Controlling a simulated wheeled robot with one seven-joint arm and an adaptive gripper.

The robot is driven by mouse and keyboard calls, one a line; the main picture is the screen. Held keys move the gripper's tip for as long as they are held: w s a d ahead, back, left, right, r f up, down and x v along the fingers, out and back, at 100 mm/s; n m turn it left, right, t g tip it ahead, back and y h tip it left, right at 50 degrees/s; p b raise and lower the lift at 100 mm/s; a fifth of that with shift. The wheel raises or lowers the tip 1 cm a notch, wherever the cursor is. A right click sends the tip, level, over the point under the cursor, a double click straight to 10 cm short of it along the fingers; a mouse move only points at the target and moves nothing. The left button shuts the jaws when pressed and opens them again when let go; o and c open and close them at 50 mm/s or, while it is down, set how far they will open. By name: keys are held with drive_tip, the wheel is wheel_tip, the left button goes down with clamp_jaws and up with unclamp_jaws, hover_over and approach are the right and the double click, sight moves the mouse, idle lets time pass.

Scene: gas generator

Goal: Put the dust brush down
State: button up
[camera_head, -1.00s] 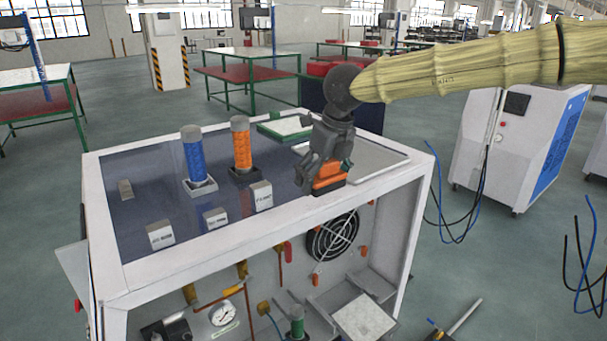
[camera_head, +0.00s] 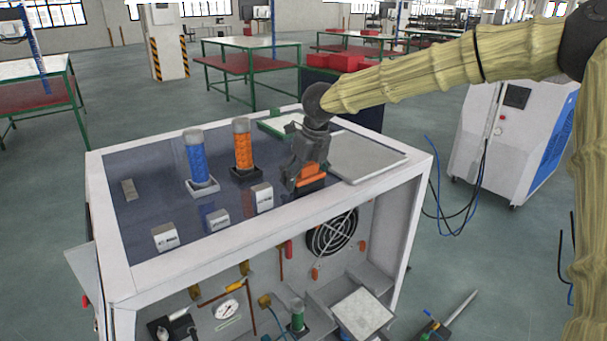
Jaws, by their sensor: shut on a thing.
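The dust brush (camera_head: 312,174) shows as an orange block with a dark lower part. My gripper (camera_head: 306,172) is shut on it, pointing down over the dark top of the white generator cabinet (camera_head: 405,165). The brush is close to the top's front edge, left of the flat grey tray (camera_head: 367,156). I cannot tell whether its underside touches the surface. The gripper hides part of the brush.
Blue (camera_head: 199,157) and orange (camera_head: 243,144) cylinders stand to the left on the top. Small labelled blocks (camera_head: 262,197) line the front. A green-edged tray (camera_head: 272,128) lies behind my gripper. The dark surface at left has free room.

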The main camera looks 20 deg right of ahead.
sight(312, 177)
drive_tip(key=shift+f, duration=0.1)
drive_tip(key=shift+f, duration=0.15)
drive_tip(key=o, duration=1.2)
drive_tip(key=b+v, duration=0.2)
drive_tip(key=v, duration=1)
